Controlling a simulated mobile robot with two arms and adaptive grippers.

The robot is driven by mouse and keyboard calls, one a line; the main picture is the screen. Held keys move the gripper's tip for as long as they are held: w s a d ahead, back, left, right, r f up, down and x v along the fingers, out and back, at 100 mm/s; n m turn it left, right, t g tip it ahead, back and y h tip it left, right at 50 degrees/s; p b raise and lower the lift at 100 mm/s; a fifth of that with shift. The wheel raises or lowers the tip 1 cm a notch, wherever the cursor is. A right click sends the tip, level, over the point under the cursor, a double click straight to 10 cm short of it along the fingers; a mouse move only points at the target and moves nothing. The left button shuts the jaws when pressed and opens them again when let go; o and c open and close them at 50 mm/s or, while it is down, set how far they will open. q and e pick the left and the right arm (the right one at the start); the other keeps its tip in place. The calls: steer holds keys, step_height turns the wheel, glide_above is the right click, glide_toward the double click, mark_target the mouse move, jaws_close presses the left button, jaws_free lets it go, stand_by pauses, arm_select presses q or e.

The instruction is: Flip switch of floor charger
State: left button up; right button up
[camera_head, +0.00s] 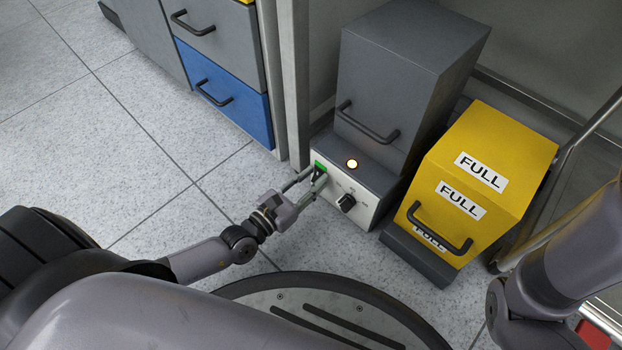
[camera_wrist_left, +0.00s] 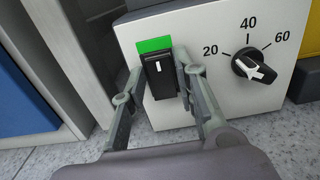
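The floor charger has a white front panel (camera_head: 335,200) at the base of a dark grey box, with a lit round lamp (camera_head: 352,163) on top and a black dial (camera_head: 346,202). The black rocker switch (camera_wrist_left: 158,78) with a green plate (camera_wrist_left: 154,45) is at the panel's left. My left gripper (camera_head: 312,179) is open at the switch. In the left wrist view its fingers lie on either side of the switch, the right one overlapping its right edge; contact cannot be told. My right arm shows at the right, but its gripper is not visible.
A yellow box marked FULL (camera_head: 492,150) stands right of the charger. A grey post (camera_head: 297,90) and a blue drawer (camera_head: 225,95) are close on the left. A metal rail (camera_head: 560,160) runs along the right. Tiled floor (camera_head: 110,130) is clear at the left.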

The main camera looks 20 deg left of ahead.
arm_select(q)
jaws_close()
steer(key=shift+f, duration=0.15)
steer(key=shift+t+b, duration=0.55)
steer(key=shift+t, duration=0.05)
steer(key=shift+o, duration=2.1)
jaws_free()
